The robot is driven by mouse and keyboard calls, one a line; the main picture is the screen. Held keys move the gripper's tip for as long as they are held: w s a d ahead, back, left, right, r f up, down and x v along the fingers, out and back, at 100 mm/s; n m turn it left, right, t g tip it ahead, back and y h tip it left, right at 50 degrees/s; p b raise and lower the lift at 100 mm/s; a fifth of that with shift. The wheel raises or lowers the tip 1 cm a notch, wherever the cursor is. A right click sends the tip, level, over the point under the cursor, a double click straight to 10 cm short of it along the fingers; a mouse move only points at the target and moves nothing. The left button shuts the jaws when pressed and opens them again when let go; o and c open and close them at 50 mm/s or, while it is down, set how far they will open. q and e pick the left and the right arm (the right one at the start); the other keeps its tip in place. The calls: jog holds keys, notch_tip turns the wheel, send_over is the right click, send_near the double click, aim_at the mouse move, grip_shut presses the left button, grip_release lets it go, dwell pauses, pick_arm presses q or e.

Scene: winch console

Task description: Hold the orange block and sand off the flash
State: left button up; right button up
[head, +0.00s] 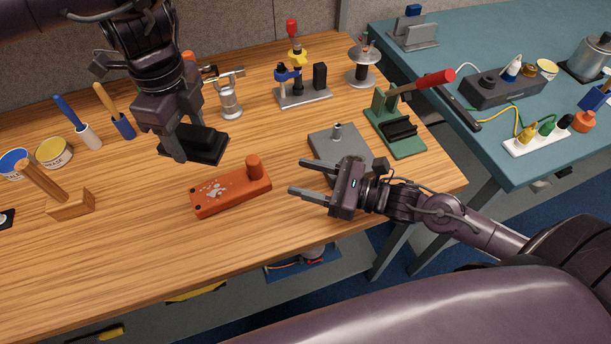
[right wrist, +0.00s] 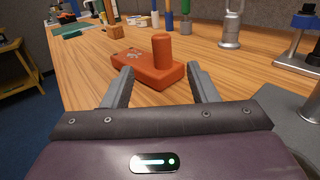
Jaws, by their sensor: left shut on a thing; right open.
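The orange block (head: 236,194) lies flat on the wooden table, with a round upright knob (head: 254,167) at its right end. Pale rough flash (head: 213,190) marks the left part of its top. My left gripper (head: 182,140) is shut on a black sanding block (head: 207,142), behind and left of the orange block. I cannot tell whether the sanding block touches the table. My right gripper (head: 297,177) is open and empty, right of the orange block and apart from it. In the right wrist view the knob (right wrist: 161,50) stands ahead between the open fingers.
A grey plate (head: 345,150) with a small post lies behind my right gripper. A wooden brush-like block (head: 70,203) stands at the left. A green stand (head: 395,130) and a grey-based fixture (head: 303,94) are at the back right. Bare table lies in front of the orange block.

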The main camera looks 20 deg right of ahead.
aim_at(261, 167)
jog(key=shift+f, duration=0.3)
jog(key=shift+w+a, duration=0.25)
jog(key=x, duration=1.1)
jog(key=shift+w+f, duration=0.1)
jog(key=shift+c, duration=0.2)
grip_shut()
